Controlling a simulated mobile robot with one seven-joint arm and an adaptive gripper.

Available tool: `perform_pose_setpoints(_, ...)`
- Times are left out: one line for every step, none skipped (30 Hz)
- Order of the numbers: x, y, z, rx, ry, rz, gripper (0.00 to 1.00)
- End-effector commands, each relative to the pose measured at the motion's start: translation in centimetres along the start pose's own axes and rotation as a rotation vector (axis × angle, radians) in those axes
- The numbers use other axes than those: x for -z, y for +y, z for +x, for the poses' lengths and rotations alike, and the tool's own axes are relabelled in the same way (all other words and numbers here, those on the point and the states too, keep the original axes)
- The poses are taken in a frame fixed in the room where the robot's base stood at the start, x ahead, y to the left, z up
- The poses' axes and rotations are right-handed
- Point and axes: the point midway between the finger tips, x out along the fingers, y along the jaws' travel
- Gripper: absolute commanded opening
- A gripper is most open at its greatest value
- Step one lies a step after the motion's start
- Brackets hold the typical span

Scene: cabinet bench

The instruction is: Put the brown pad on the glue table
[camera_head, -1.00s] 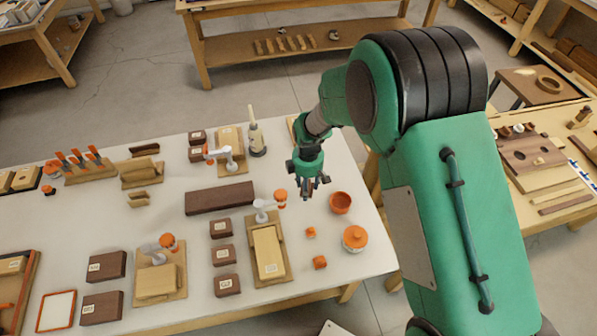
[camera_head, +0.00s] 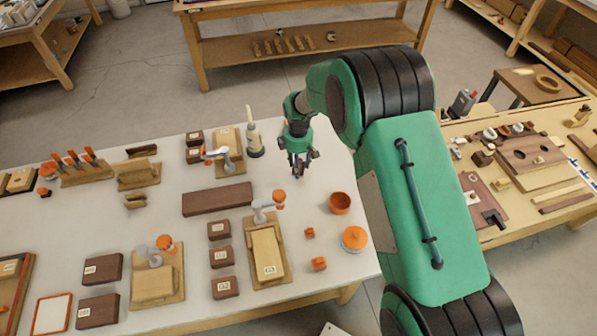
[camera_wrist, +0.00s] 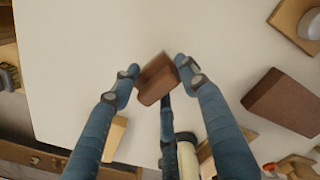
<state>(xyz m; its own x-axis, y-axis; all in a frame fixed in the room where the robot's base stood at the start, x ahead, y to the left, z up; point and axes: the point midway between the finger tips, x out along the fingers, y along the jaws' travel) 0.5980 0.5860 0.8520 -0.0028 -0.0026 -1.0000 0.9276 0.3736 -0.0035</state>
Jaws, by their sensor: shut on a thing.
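My gripper (camera_head: 300,168) hangs above the right part of the white-topped bench (camera_head: 310,230), just right of the cream bottle (camera_head: 254,138). In the wrist view my gripper (camera_wrist: 155,75) is shut on a small brown pad (camera_wrist: 155,83), held tilted between the fingertips. The pad is hard to make out in the head view. White bench top (camera_wrist: 90,40) lies below it, apart from the pad as far as I can tell. No label marks which table is the glue table.
A long brown block (camera_head: 217,198) lies left of the gripper. A wooden table (camera_head: 470,150) with parts stands to the right. Bare bench surrounds the gripper's spot.

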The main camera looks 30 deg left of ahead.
Motion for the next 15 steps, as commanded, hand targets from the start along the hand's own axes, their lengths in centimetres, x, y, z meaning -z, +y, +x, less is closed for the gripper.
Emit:
perform_pose_setpoints(0.0, 0.0, 0.0, 0.0, 0.0, 0.0, 0.18)
perform_pose_setpoints(0.0, 0.0, 0.0, 0.0, 0.0, 0.0, 0.18)
perform_pose_setpoints(0.0, 0.0, 0.0, 0.0, 0.0, 0.0, 0.18)
perform_pose_setpoints(0.0, 0.0, 0.1, 0.0, 0.0, 0.0, 0.18)
perform_pose_setpoints(0.0, 0.0, 0.2, 0.0, 0.0, 0.0, 0.18)
perform_pose_setpoints(0.0, 0.0, 0.5, 0.001, 0.0, 0.0, 0.18)
perform_pose_setpoints(0.0, -0.1, 0.8, 0.001, 0.0, 0.0, 0.18)
perform_pose_setpoints(0.0, -0.1, 1.1, 0.001, -0.001, 0.0, 0.18)
perform_pose_setpoints(0.0, -0.1, 1.6, 0.001, -0.001, 0.0, 0.18)
perform_pose_setpoints(0.0, -0.1, 1.9, 0.001, -0.001, 0.0, 0.18)
perform_pose_setpoints(0.0, -0.1, 2.3, 0.001, -0.001, 0.0, 0.18)
perform_pose_setpoints(0.0, -0.1, 2.7, 0.001, 0.0, 0.0, 0.18)
perform_pose_setpoints(0.0, 0.0, 2.9, 0.001, 0.0, 0.0, 0.18)
perform_pose_setpoints(0.0, 0.0, 3.1, 0.001, 0.0, 0.0, 0.18)
perform_pose_setpoints(0.0, 0.0, 3.4, 0.0, 0.0, 0.0, 0.18)
